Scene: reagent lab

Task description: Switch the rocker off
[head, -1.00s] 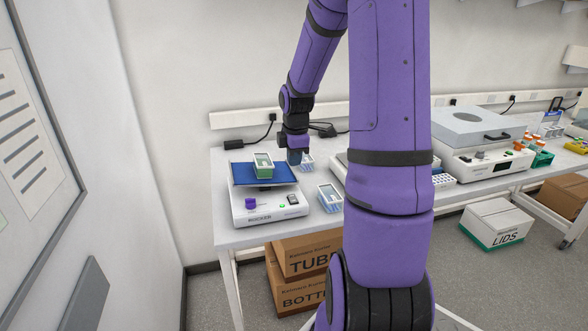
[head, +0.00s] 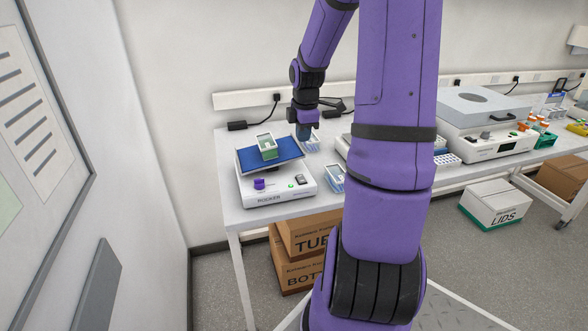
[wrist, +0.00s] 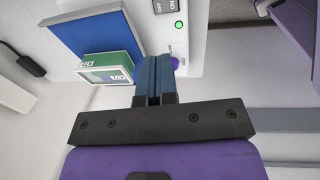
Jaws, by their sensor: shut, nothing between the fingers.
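The rocker (head: 275,199) is a white box with a tilted blue platform (head: 288,150) carrying a green-and-clear box (head: 267,147). Its front panel has a purple knob (head: 259,184), a lit green light (head: 291,185) and a dark switch (head: 301,180). In the wrist view the switch (wrist: 176,7) is cut by the top edge, beside the lit light (wrist: 178,25). My gripper (head: 303,135) is shut and empty, beyond the switch near the platform's right edge in the head view.
My arm hides the middle of the bench. A white lidded instrument (head: 485,125) stands to the right. Cartons (head: 309,238) sit below.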

